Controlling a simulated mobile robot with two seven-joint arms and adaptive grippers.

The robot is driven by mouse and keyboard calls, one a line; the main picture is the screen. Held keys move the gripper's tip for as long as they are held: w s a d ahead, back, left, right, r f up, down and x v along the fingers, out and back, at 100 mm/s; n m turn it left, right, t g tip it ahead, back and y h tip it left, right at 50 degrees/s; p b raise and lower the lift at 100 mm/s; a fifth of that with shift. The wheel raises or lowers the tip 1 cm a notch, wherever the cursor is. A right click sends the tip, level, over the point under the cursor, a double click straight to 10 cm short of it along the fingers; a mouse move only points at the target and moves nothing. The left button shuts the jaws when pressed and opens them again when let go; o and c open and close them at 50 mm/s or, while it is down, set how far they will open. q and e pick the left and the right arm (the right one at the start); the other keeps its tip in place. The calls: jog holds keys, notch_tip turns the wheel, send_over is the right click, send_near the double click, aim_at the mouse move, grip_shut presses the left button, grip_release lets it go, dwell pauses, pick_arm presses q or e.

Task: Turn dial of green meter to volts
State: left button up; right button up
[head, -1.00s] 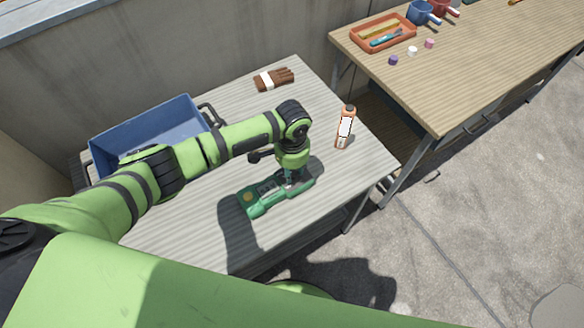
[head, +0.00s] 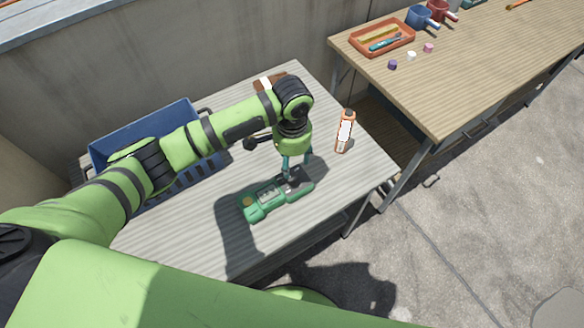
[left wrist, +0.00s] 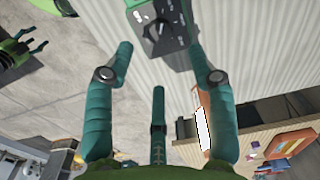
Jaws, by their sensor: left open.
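The green meter (head: 254,207) lies on the grey table. Its dark dial end is to the right in the head view. My left gripper (head: 297,168) is open and points down at that end. In the left wrist view the meter (left wrist: 180,57) is at the top, its dark face with the dial (left wrist: 153,30) between the spread fingers of my left gripper (left wrist: 160,50). The fingers appear just above the dial, with nothing held. I cannot read the dial's setting. My right gripper (left wrist: 30,42) shows at the left of the wrist view, fingers apart and empty.
An orange bottle with a white label (head: 345,131) stands right of the meter. A blue crate (head: 110,148) is at the left, partly behind my arm. A brown glove (head: 266,84) is mostly hidden. A wooden table (head: 470,85) holds an orange tray (head: 409,46).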

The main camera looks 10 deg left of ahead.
pick_arm(q)
jog(key=shift+r, duration=2.2)
